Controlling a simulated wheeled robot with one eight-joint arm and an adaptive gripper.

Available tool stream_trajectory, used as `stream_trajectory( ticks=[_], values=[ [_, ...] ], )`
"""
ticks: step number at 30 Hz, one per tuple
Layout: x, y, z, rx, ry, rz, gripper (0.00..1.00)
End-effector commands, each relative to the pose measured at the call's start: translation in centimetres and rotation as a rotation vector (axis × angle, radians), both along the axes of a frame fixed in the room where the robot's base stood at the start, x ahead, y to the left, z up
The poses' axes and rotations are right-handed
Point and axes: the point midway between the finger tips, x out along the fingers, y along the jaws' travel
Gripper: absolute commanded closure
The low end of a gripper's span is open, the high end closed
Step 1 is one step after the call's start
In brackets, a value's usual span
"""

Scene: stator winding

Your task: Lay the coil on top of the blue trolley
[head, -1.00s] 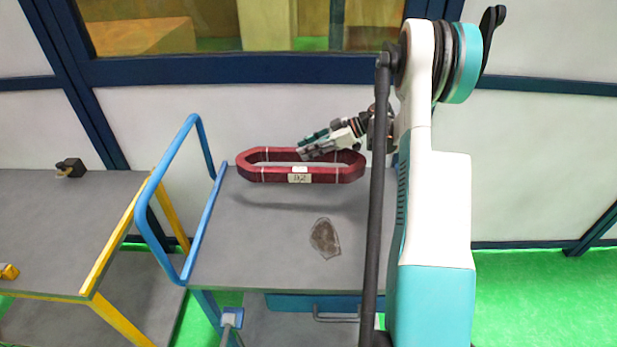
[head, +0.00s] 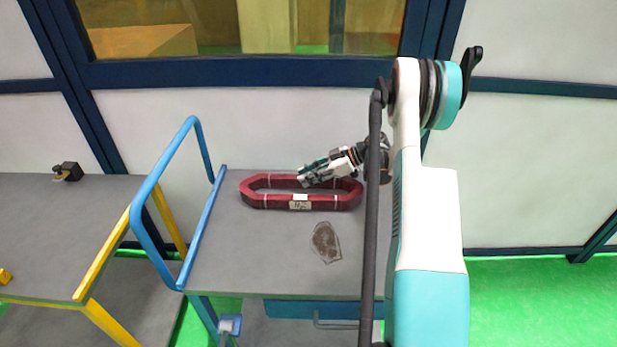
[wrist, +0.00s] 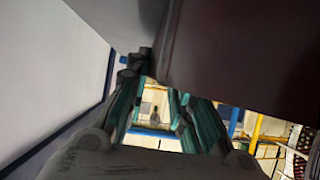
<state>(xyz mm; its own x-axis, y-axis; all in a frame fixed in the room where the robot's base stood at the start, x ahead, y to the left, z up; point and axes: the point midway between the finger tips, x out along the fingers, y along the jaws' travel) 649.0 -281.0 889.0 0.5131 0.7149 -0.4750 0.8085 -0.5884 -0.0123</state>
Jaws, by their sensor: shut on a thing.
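The red coil (head: 270,202), an elongated ring with white ties and a label, is level at the blue trolley's grey top (head: 240,260), toward its back. It looks to be on the top or just above it; I cannot tell which. My gripper (head: 308,179) is shut on the coil's far side, right of its middle. In the wrist view the coil (wrist: 240,50) fills the upper right as a dark red surface close to the fingers, and the fingertips are partly hidden.
The trolley's blue handle rail (head: 150,190) rises at its left end. A yellow-framed trolley (head: 100,260) stands left, with a small dark object (head: 68,171) on it. A brown patch (head: 325,242) marks the blue trolley's top before the coil. A wall with a window is behind.

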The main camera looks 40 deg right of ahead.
Motion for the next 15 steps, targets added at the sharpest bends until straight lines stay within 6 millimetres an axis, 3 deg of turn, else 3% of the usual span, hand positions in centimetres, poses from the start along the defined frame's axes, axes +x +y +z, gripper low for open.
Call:
stream_trajectory(
  ticks=[7, 8, 9, 10, 15],
  values=[
    [0.01, 0.02, -0.23, 0.002, -0.001, 0.0, 1.0],
    [0.01, 0.0, -0.22, 0.0, 0.0, 0.0, 0.71],
    [0.01, 0.0, -0.18, 0.0, 0.0, 0.0, 0.62],
    [0.01, -0.01, -0.17, 0.0, 0.0, 0.0, 0.58],
    [0.01, 0.0, -0.16, 0.0, 0.0, 0.0, 0.58]
  ],
)
